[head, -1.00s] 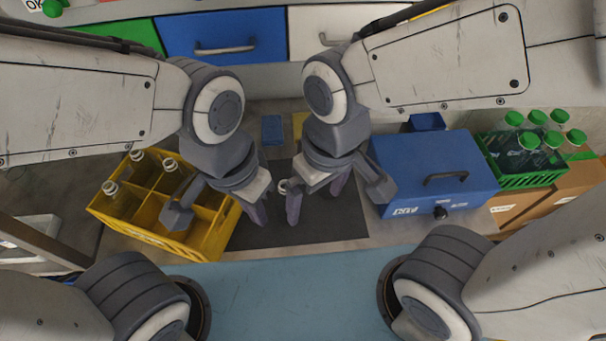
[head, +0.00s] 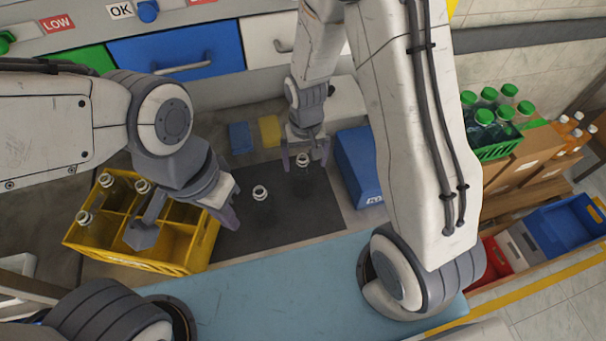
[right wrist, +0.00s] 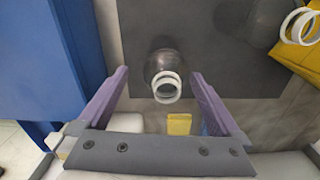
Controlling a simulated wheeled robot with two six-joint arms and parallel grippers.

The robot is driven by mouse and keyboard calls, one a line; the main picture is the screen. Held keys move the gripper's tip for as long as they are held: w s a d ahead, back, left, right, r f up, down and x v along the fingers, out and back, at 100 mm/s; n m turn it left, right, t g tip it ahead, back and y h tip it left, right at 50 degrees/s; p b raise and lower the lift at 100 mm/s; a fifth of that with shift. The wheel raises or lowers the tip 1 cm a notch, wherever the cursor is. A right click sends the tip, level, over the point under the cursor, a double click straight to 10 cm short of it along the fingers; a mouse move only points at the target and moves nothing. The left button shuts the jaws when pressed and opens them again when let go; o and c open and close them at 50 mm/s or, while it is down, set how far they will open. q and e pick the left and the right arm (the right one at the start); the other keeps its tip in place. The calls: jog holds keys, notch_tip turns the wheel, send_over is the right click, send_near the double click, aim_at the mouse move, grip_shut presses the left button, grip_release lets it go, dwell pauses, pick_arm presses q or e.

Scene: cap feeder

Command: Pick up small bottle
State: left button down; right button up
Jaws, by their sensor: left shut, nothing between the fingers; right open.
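Two clear bottles with white neck rings and no caps stand upright on the dark mat (head: 315,220). The far bottle (head: 304,178) is at my right gripper (head: 305,160). In the right wrist view this bottle (right wrist: 165,68) shows between the two open purple fingers (right wrist: 160,75), with no visible contact. The nearer bottle (head: 261,200) stands left of it, and shows at the top right of the right wrist view (right wrist: 268,15). Which bottle counts as small is unclear.
The yellow crate (head: 190,255) holds bottles at the left. A blue box (head: 357,165) stands right of the mat, partly hidden by my right arm. Blue (head: 240,137) and yellow (head: 270,131) blocks lie behind the mat. A green crate (head: 497,147) of green-capped bottles is further right.

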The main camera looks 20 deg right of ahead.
jog(key=shift+s+a+f+p, duration=0.15)
jog(key=shift+f+p, duration=0.2)
jog(key=shift+f, duration=0.3)
jog(key=f, duration=0.1)
jog(key=f+p, duration=0.1)
jog(key=f, duration=0.1)
jog(key=shift+s+a+f, duration=0.1)
jog(key=shift+a, duration=0.1)
jog(key=shift+f, duration=0.45)
jog(key=c, duration=1.3)
